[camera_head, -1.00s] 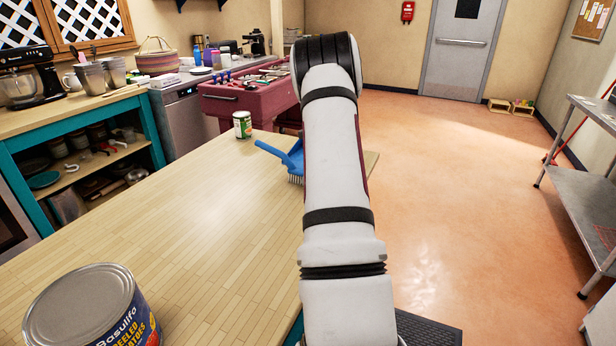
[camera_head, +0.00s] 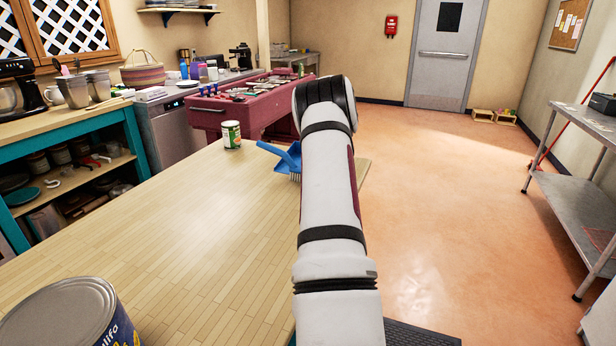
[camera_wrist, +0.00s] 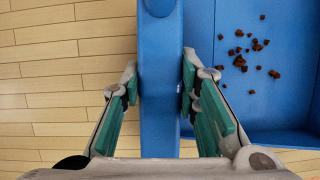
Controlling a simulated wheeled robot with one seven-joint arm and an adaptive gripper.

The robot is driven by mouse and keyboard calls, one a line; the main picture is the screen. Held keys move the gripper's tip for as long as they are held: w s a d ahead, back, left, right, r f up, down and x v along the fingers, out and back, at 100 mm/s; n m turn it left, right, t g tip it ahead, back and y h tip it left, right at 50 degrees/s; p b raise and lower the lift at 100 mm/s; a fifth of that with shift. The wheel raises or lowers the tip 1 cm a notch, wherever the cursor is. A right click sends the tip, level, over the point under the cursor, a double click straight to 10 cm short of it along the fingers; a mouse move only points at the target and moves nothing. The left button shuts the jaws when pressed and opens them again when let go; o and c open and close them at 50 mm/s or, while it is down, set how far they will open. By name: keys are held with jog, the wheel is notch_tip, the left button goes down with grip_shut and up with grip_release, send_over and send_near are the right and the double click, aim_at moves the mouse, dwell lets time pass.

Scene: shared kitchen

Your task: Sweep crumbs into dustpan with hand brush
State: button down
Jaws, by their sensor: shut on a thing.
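My gripper (camera_wrist: 160,88) is shut on the blue hand brush (camera_wrist: 160,125), with one green-padded finger on each side of it. Right of the brush in the wrist view is the blue dustpan (camera_wrist: 275,112), which lies on the wooden table top. Several dark brown crumbs (camera_wrist: 258,44) are scattered inside the pan. In the head view my arm hides the gripper and most of both tools. A blue part (camera_head: 270,148) and pale bristles (camera_head: 295,178) show just left of the arm, near the table's far edge.
The wooden table (camera_head: 190,225) is mostly clear. A small green-labelled can (camera_head: 231,134) stands near its far edge. A large tin (camera_head: 65,315) stands at the near left. A red unit (camera_head: 225,118) stands beyond the table. Open floor (camera_head: 440,200) and a metal shelf (camera_head: 580,125) are to the right.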

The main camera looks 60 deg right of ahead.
jog(key=shift+s+f, duration=0.1)
jog(key=shift+r+p, duration=1.1)
jog(key=shift+r, duration=2)
